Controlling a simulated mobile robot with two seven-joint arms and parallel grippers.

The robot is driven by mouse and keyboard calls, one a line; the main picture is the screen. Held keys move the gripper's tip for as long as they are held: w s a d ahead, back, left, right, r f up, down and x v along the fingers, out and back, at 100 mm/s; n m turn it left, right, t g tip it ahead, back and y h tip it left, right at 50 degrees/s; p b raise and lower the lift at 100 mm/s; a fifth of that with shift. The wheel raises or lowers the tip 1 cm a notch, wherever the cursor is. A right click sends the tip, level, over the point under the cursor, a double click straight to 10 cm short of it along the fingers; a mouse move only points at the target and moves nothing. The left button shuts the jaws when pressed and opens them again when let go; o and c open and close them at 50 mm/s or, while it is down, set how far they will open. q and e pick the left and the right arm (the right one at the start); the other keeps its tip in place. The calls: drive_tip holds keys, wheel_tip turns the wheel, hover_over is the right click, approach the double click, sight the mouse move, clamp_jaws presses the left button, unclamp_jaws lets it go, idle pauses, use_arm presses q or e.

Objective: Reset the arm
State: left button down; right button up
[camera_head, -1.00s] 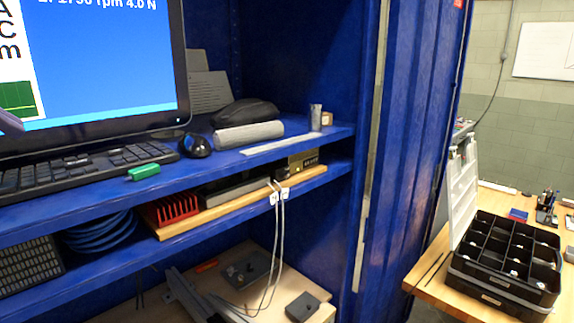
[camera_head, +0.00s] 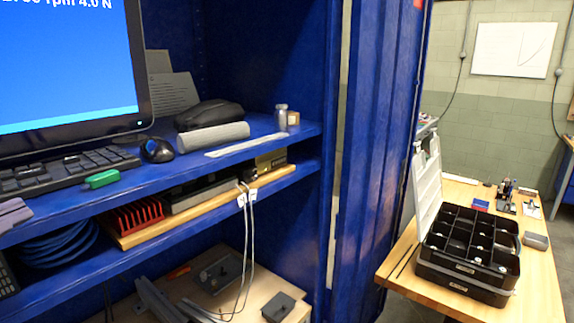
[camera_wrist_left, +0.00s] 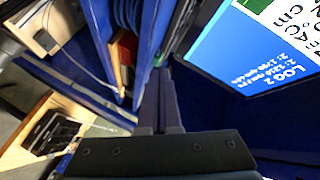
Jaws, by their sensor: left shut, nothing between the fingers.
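My left gripper (camera_head: 14,212) shows only as grey fingertips at the left edge of the head view, in front of the blue shelf below the keyboard. In the left wrist view its two fingers (camera_wrist_left: 160,105) lie together, shut with nothing between them. The rest of the left arm is outside the head view. My right gripper is in neither view.
The blue cabinet's upper shelf (camera_head: 185,175) holds a monitor (camera_head: 65,70), keyboard (camera_head: 65,172), mouse (camera_head: 157,149) and green stick (camera_head: 102,179). Red fins (camera_head: 138,215) and cables sit below. A black organizer case (camera_head: 465,275) stands open on the wooden bench (camera_head: 545,290) at right.

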use_arm(q)
drive_tip(key=s+d+f+n+g+h, duration=0.2)
drive_tip(key=s+d+f+n+g, duration=0.2)
drive_tip(key=s+f+g, duration=0.45)
drive_tip(key=s+d+f+n+g+h, duration=0.25)
drive_tip(key=s+d+f, duration=0.3)
drive_tip(key=s, duration=0.65)
wheel_tip(320, 180, up, 13)
drive_tip(key=w+a+p, duration=0.1)
drive_tip(key=p, duration=1.3)
drive_tip(key=shift+w+a+r+y, duration=0.2)
drive_tip(key=shift+y, duration=0.25)
drive_tip(key=shift+f+n, duration=0.1)
drive_tip(key=shift+n, duration=0.15)
